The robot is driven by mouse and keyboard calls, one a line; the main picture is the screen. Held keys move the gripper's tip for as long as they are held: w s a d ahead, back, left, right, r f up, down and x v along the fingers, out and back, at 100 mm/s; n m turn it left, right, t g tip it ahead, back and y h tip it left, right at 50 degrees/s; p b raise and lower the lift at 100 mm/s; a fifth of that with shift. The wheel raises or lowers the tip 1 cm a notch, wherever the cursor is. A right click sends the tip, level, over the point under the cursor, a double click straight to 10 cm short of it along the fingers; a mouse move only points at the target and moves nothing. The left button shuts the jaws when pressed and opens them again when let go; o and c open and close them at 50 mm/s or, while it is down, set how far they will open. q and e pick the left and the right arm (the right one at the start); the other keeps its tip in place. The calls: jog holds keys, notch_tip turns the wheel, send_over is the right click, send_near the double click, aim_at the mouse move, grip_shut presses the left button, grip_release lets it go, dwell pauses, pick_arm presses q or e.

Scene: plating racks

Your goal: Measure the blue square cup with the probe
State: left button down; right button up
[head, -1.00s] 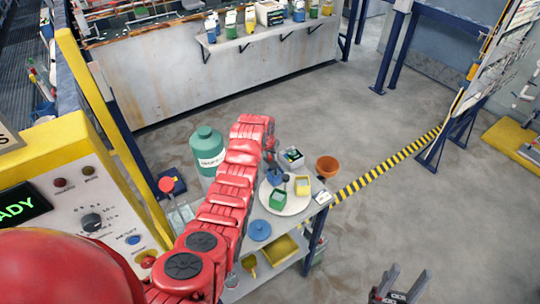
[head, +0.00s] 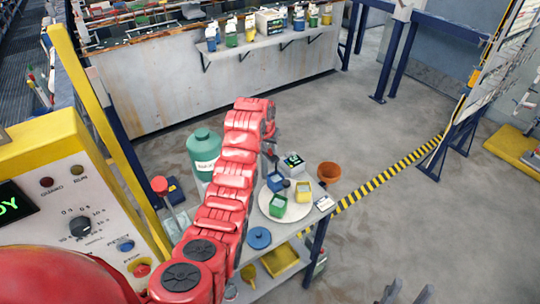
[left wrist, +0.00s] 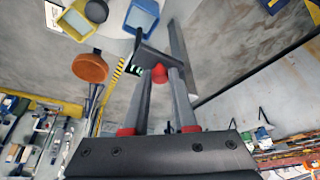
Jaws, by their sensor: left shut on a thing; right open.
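The blue square cup (head: 275,181) stands upright at the back of a round white tray (head: 291,216) on a small grey table. It also shows at the top of the left wrist view (left wrist: 142,16). My left gripper (head: 272,150) is behind the tray and seen from the side. In the left wrist view, its fingers (left wrist: 161,76) are shut on a dark probe body (left wrist: 152,57) with a red part. A small green-lit display (left wrist: 135,68) shows beside it. I cannot tell whether the probe touches the cup. My right gripper (head: 408,290) is open and empty at the bottom edge.
A green cup (head: 278,207) and a yellow cup (head: 303,192) share the tray, with a dark round thing (head: 286,183) among them. An orange pot (head: 329,171) stands at the table's right. A teal bottle (head: 204,148) is behind my left arm.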

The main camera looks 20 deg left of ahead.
pick_arm(q)
jog(key=c, duration=1.1)
grip_release()
jog(key=shift+w+r, duration=0.15)
jog(key=shift+r, duration=0.1)
jog(key=shift+c, duration=0.2)
jog(key=shift+o, duration=0.8)
jog(key=shift+s, duration=0.2)
jog(key=shift+r, duration=0.1)
jog(key=shift+s+r+b, duration=0.1)
jog(key=shift+r+b, duration=0.25)
jog(key=shift+b, duration=0.1)
jog(key=p+v, duration=0.9)
jog(key=v, duration=0.7)
jog(key=shift+s+r, duration=0.25)
